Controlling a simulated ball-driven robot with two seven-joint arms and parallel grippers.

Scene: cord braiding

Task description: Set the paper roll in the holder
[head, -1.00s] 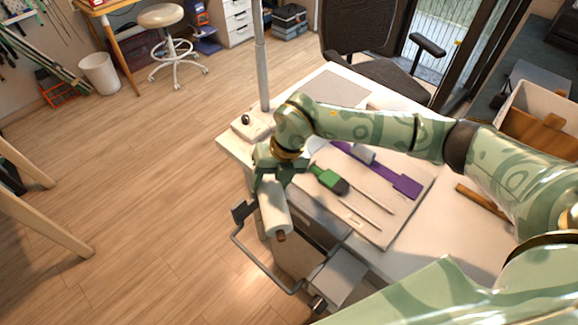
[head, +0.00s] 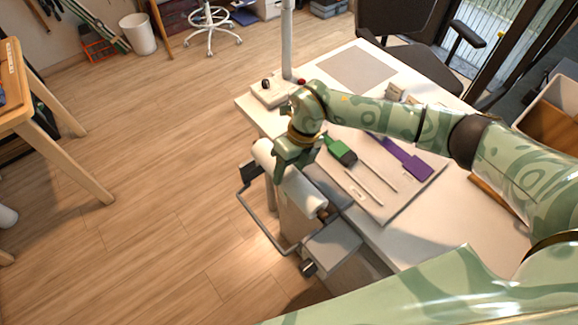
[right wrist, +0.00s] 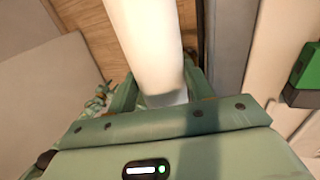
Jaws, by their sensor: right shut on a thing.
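The white paper roll (head: 306,194) has a brown core showing at its near end. My right gripper (head: 290,160) is shut on the roll, with its fingers on either side of it. In the right wrist view the roll (right wrist: 147,45) lies between the two fingers. The holder (head: 248,172), a dark bracket with a bent bar, is at the left edge of the table. The roll lies over and along the holder in the head view. Whether the roll touches the holder is hidden. My left gripper is not in view.
The table (head: 460,235) carries a board with a green-handled tool (head: 340,150), thin sticks and a purple strip (head: 408,160). A grey box (head: 334,243) stands by the holder's near end. A post (head: 287,40) rises from a pale base. Open floor lies left.

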